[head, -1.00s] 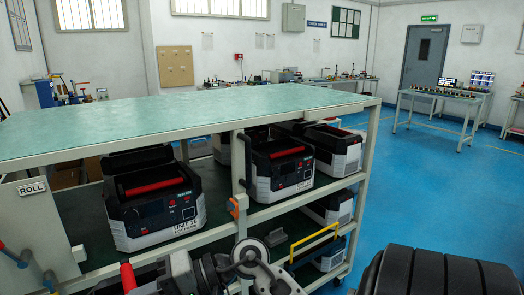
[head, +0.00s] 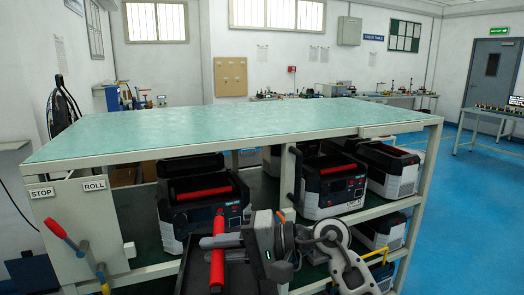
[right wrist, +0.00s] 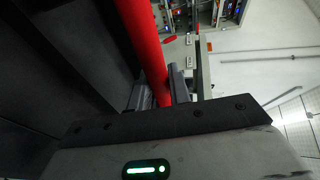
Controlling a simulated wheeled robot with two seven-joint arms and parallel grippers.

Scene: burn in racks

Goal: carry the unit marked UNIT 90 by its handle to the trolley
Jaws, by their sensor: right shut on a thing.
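My right gripper (head: 222,242) is shut on the red handle (head: 217,256) of a dark unit (head: 200,272) at the bottom middle of the head view. The right wrist view also shows the red handle (right wrist: 147,45) between the fingers, with the unit's dark body (right wrist: 55,60) at left. I cannot read a mark on this unit. My left gripper is not in view.
Black and white units with red handles stand on the frame's shelf: one at left (head: 172,235), one at middle (head: 322,195), one at right (head: 405,172). A red-gripped lever (head: 56,229) stands at the frame's left end. Blue floor (head: 455,215) is clear at right.

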